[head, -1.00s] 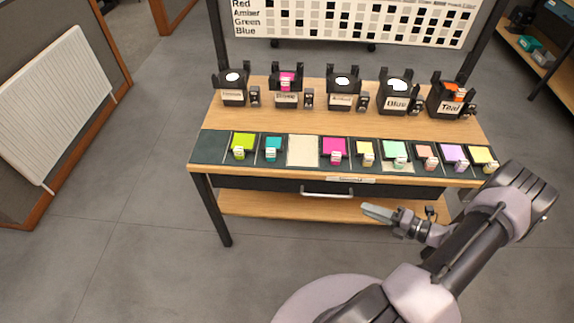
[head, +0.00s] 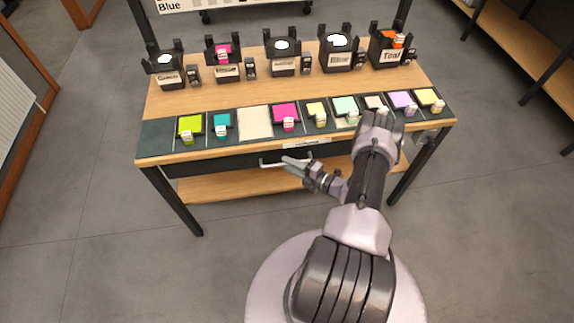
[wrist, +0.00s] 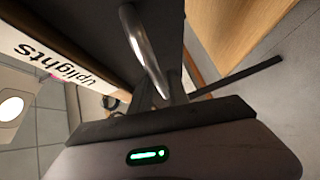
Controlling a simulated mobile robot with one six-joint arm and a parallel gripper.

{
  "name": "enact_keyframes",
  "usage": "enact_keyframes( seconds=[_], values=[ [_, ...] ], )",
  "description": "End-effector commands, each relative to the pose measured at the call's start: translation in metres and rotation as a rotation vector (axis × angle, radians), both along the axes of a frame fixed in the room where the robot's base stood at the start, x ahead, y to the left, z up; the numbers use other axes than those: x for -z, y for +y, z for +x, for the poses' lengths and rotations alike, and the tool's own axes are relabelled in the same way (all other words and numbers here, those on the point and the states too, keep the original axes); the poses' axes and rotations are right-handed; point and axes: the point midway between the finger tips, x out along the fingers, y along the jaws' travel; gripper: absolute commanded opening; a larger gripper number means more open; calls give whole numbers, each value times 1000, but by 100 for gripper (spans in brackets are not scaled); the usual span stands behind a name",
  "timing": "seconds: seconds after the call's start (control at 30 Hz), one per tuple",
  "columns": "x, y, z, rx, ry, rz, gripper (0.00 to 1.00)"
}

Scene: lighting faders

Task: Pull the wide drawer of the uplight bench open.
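The uplight bench (head: 160,155) has a wide dark drawer (head: 215,163) under its wooden top, and its front looks flush with the frame. A silver bar handle (head: 270,163) sits on the drawer front; it shows close up in the wrist view (wrist: 146,52). I cannot tell whether the fingers touch or enclose the bar; the gripper's body hides the handle's near end in the wrist view.
Coloured gel squares (head: 287,114) with small tags line the bench's front strip. Several black lamp holders (head: 283,57) stand behind them. A lower wooden shelf (head: 225,187) and the bench legs (head: 178,205) are below the drawer. The grey floor (head: 120,260) in front is free.

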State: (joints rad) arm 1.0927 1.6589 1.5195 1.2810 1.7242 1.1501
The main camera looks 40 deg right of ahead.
Motion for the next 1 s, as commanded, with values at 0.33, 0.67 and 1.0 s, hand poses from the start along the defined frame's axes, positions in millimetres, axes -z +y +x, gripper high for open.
enact_keyframes(
  seconds=[0.33, 0.67, 1.0],
  values=[
    [1, 3, 10, 0, 0, 0, 22],
    [1, 3, 9, -1, 0, 0, 0],
    [1, 3, 9, -1, 0, 0, 0]
  ],
)
